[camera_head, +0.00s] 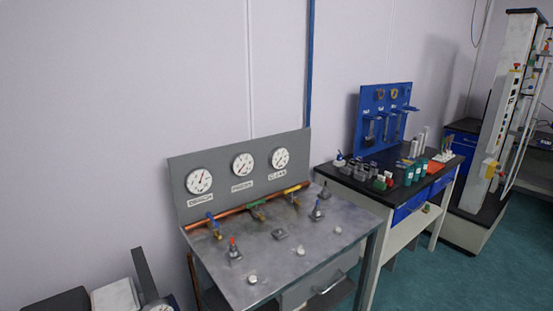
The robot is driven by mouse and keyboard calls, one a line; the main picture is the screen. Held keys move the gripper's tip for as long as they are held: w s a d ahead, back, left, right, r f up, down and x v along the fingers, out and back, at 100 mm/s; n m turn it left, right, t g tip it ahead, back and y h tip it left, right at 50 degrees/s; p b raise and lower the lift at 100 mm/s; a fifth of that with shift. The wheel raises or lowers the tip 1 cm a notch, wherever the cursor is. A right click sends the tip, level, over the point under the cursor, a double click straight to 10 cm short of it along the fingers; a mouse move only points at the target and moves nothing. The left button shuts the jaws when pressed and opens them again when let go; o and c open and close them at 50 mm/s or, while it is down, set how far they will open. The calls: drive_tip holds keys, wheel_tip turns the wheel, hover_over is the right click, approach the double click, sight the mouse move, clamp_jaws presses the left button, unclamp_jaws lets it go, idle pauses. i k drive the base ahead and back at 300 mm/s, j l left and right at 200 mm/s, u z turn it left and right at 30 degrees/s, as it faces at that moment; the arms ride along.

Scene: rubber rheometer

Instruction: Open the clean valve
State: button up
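A grey metal bench panel (181,180) carries three round white gauges. The right gauge (280,159) has a small label (278,175) under it that seems to read "CLEAN". A copper pipe (232,212) runs along the panel's foot. On it sit a blue-handled valve (211,218), a green-handled valve (257,206) and a yellow-handled valve (293,190). The yellow one is nearest below the right gauge. The handles are too small to tell open from closed. My gripper is not in view.
To the right stands a dark-topped table (352,187) with bottles and a blue rack (377,112). Green floor (475,275) is clear at the lower right.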

sight(285, 191)
drive_tip(key=i+l, duration=0.3)
drive_tip(key=i, duration=0.2)
drive_tip(key=i+l, duration=0.3)
drive_tip(key=i, duration=0.2)
drive_tip(key=i+l, duration=0.1)
drive_tip(key=l, duration=0.65)
drive_tip(key=i+l, duration=0.1)
drive_tip(key=l, duration=0.65)
drive_tip(key=u, duration=0.05)
